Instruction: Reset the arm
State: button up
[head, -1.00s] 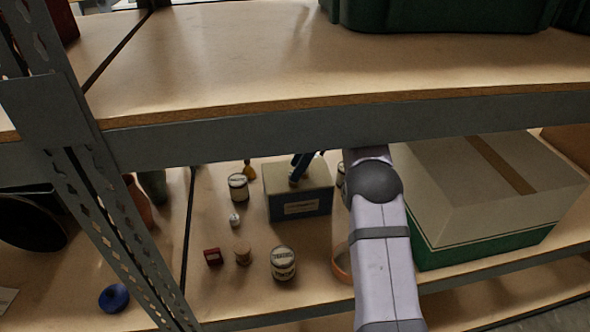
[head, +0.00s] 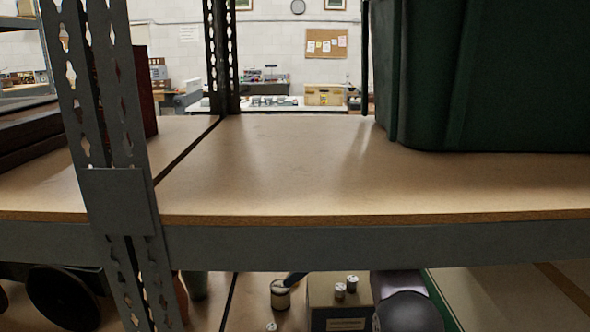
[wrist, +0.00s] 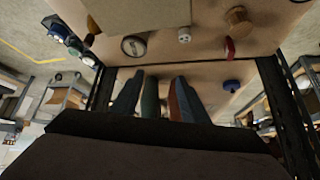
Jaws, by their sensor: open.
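My gripper (wrist: 157,76) is open in the wrist view, its two dark blue fingers apart. It holds nothing.
The upper shelf (head: 290,185) and its grey beam (head: 330,245) lie above my arm. A green crate (head: 480,80) stands on it; a perforated post (head: 120,150) is left. In the wrist view are a white knob (wrist: 184,35), a red item (wrist: 229,48) and a blue ring (wrist: 231,84).

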jog(key=a+m+y+b, duration=0.2)
jog(key=a, duration=0.5)
jog(key=s+d+r+m+t+y+b, duration=0.1)
jog(key=s+d+r+y, duration=0.15)
jog(key=s, duration=0.35)
jog(key=s+d+r+m+t+y+b, duration=0.1)
jog(key=s+d+y, duration=0.1)
jog(key=s+d, duration=0.25)
jog(key=s+d+f+m+g+h+p, duration=0.25)
jog(key=s+f, duration=0.25)
jog(key=s, duration=0.3)
jog(key=s+d+f+m+g+h+p, duration=0.1)
jog(key=s+f+m+h, duration=0.3)
jog(key=s, duration=0.4)
jog(key=s+d+f+m+h+p, duration=0.4)
jog(key=s+d+h, duration=0.3)
jog(key=s+d, duration=0.45)
notch_tip(320, 180, up, 29)
jog(key=a+p, duration=0.1)
jog(key=p, duration=2.8)
notch_tip(320, 180, down, 37)
jog(key=b, duration=3.7)
jog(key=shift+f+g, duration=0.15)
jog(key=shift+g, duration=0.2)
jog(key=shift+a, duration=0.1)
